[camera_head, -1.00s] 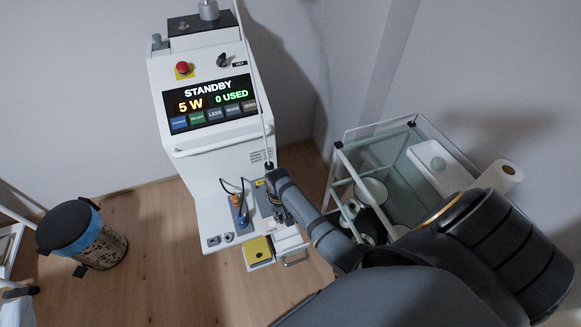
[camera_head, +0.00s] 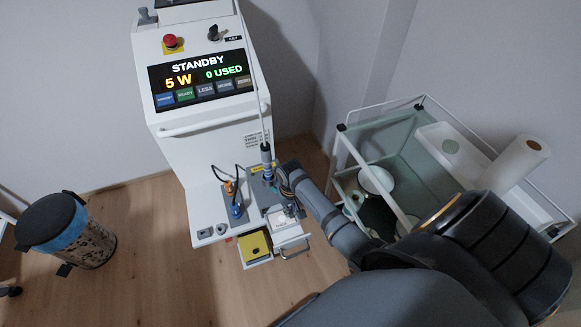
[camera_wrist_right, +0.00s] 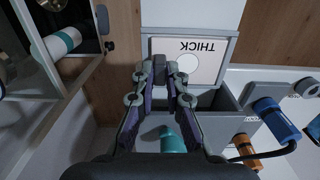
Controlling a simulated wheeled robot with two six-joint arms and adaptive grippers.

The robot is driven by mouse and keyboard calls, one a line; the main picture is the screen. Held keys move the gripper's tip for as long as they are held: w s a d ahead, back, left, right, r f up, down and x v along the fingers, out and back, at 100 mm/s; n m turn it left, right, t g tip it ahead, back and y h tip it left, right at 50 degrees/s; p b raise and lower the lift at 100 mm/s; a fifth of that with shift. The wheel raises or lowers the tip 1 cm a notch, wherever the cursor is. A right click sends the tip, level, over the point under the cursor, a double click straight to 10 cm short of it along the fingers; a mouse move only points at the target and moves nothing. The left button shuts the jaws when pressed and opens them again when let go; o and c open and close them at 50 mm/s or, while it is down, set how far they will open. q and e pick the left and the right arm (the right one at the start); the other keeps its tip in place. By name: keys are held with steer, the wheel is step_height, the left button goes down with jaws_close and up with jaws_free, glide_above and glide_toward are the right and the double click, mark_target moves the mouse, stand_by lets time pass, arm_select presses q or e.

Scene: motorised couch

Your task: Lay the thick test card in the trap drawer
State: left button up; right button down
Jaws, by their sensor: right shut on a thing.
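The thick test card (camera_wrist_right: 205,62) is pale with a grey border, a round white spot and the word THICK, which reads upside down in the right wrist view. My right gripper (camera_wrist_right: 160,72) is shut on a dark grey block at the card's edge, which looks like its grip. The card also shows in the head view (camera_head: 283,218), above the shelf of the white machine. A white drawer with a metal handle (camera_head: 294,251), apparently the trap drawer, juts out just below the card. Its inside is largely hidden. My left gripper is out of view.
Blue and orange plugs with cables (camera_head: 236,208) stand on the shelf. A grey open-topped holder (camera_wrist_right: 222,103) sits beneath the card. A glass trolley (camera_head: 400,150) stands right, a bin (camera_head: 62,235) left.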

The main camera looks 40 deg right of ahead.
steer(key=c, duration=1.4)
jaws_free()
step_height(320, 180, up, 12)
steer(key=shift+r+p, duration=0.1)
steer(key=shift+p, duration=0.65)
